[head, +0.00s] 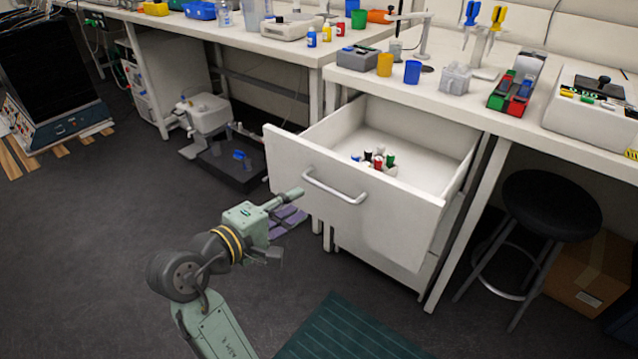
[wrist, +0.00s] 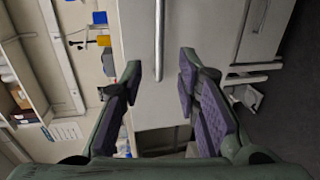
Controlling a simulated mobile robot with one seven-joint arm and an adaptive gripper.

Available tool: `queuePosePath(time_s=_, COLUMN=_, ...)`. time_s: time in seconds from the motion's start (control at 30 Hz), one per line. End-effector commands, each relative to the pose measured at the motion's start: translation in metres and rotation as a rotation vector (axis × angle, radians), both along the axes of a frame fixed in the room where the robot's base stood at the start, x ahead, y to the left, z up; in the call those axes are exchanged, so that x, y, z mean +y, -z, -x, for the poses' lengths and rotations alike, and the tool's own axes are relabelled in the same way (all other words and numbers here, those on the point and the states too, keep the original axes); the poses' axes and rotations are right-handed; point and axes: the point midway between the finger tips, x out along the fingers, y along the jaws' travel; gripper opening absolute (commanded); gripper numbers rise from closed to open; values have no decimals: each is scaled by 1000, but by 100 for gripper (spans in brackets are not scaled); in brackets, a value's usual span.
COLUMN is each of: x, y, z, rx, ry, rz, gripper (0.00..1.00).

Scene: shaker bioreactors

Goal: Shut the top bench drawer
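The top bench drawer (head: 285,160) is white and stands pulled well out from under the bench. Its grey bar handle (head: 335,188) runs across the front panel. Several small vials with coloured caps (head: 377,160) sit inside the drawer. My gripper (head: 288,222) is open and empty, to the left of the handle and in front of the panel. In the wrist view the handle (wrist: 159,40) lines up between my two open fingertips (wrist: 160,66), with the white drawer front behind it. The fingers do not appear to touch the handle.
A black stool (head: 550,205) and a cardboard box (head: 590,270) stand right of the drawer. A grey device on a dark base (head: 235,165) is on the floor to the left. A green striped mat (head: 345,330) lies in front. The bench top (head: 450,115) holds labware.

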Motion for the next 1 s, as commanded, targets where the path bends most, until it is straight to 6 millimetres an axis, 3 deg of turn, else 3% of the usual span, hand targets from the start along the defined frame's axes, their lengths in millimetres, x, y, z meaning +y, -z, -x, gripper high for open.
queuePosePath(time_s=0.53, x=-52, y=18, z=-72, rx=-1, ry=-1, rz=-1, gripper=30)
queuePosePath(time_s=1.0, x=-59, y=21, z=-82, rx=-3, ry=-3, rz=-2, gripper=29)
